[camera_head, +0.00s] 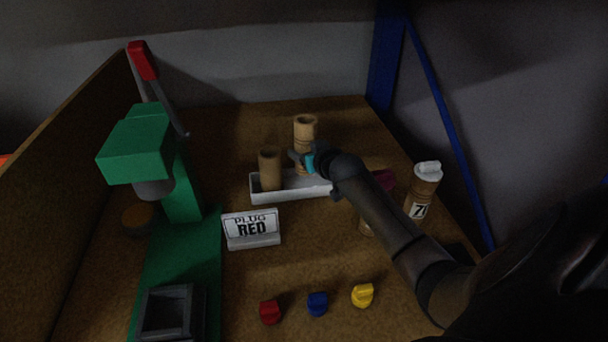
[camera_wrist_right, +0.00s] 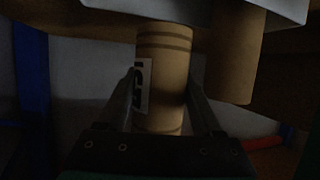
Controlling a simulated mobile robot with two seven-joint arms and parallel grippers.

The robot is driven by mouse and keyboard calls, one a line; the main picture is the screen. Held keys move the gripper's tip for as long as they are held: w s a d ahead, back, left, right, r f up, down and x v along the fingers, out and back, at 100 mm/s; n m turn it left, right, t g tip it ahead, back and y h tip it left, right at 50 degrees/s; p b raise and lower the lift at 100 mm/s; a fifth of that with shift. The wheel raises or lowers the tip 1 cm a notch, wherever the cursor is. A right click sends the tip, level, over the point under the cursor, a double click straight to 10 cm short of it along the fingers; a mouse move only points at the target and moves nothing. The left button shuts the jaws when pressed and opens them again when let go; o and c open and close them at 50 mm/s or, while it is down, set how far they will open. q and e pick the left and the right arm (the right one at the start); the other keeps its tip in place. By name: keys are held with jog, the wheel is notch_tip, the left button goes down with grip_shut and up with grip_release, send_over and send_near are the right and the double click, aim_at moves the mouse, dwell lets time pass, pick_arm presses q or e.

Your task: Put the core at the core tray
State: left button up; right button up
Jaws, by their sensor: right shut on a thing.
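My right gripper (camera_head: 307,161) is shut on a tan cardboard core (camera_head: 305,128), which stands upright with its open end up. In the right wrist view the held core (camera_wrist_right: 165,60) sits between both fingers and shows dark bands and a printed label. The white core tray (camera_head: 292,190) is at the middle back of the bench. The held core is at the tray's right half; I cannot tell whether its base, hidden by the gripper, touches the tray. A second core (camera_head: 270,172) stands in the tray's left part. My left gripper is not in view.
A "PLUG RED" sign (camera_head: 251,230) stands before the tray. Red (camera_head: 270,311), blue (camera_head: 317,304) and yellow (camera_head: 362,295) plugs lie in front. A white-capped core (camera_head: 425,186) stands right. A green press (camera_head: 150,148) is left.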

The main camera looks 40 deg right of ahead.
notch_tip(320, 180, down, 6)
jog(key=shift+r+b, duration=0.1)
jog(key=shift+b, duration=0.8)
jog(key=shift+f, duration=0.2)
jog(key=o, duration=1.4)
jog(key=shift+o, duration=0.2)
jog(key=shift+r, duration=0.25)
jog(key=p+v, duration=0.2)
jog(key=v, duration=0.4)
jog(key=shift+p, duration=0.4)
jog(key=shift+s+a+r, duration=0.2)
jog(key=shift+s+r, duration=0.05)
jog(key=shift+s, duration=0.4)
